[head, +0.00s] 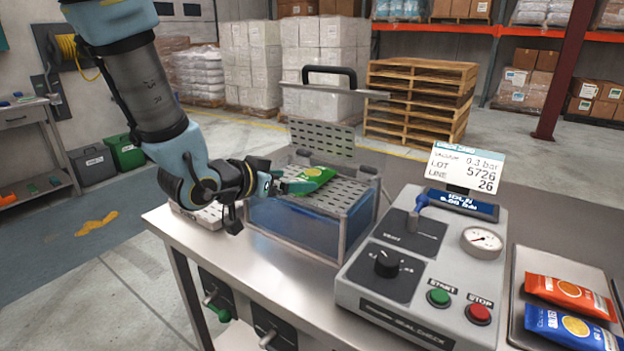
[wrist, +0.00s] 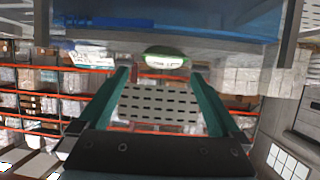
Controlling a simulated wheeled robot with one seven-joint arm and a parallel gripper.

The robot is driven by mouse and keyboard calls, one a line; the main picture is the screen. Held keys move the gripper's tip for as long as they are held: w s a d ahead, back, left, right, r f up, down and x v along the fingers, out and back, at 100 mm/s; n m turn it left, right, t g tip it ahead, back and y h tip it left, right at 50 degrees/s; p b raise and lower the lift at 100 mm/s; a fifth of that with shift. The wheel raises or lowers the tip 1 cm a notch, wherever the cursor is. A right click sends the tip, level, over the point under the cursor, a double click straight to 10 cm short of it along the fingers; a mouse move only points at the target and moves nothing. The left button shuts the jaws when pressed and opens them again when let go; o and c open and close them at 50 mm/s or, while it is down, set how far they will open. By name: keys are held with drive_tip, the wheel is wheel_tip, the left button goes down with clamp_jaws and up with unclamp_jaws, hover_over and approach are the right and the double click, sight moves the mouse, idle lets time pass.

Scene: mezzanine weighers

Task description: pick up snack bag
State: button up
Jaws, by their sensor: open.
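A green snack bag (head: 309,175) lies on the perforated metal plate (head: 343,194) at the top of a clear tank (head: 310,232) with blue inside. My gripper (head: 291,186) comes in from the left, low, at the bag's left side. In the wrist view the teal fingers of my gripper (wrist: 159,72) are spread apart with nothing held. The green bag (wrist: 165,58) shows there between and just beyond the fingertips, seen nearly edge-on. Whether a finger touches it, I cannot tell. An orange bag (head: 570,294) and a blue bag (head: 568,329) lie on a tray at the right.
The tank's perforated lid (head: 322,138) with a black handle stands raised behind the bag. A grey control box (head: 425,262) with knobs, gauge and sign stands to the right. The metal tray (head: 517,300) is beyond it. The bench's front left (head: 210,262) is bare.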

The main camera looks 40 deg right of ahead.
sight(303, 178)
drive_tip(key=p+x, duration=0.2)
drive_tip(key=x, duration=0.3)
drive_tip(key=shift+w+d, duration=0.25)
drive_tip(key=shift+d, duration=0.1)
drive_tip(key=shift+w+d+f+p, duration=0.15)
drive_tip(key=shift+d+f+p, duration=0.25)
drive_tip(key=shift+d, duration=0.2)
drive_tip(key=shift+c, duration=0.2)
drive_tip(key=c, duration=1.3)
drive_tip(key=shift+o, duration=0.2)
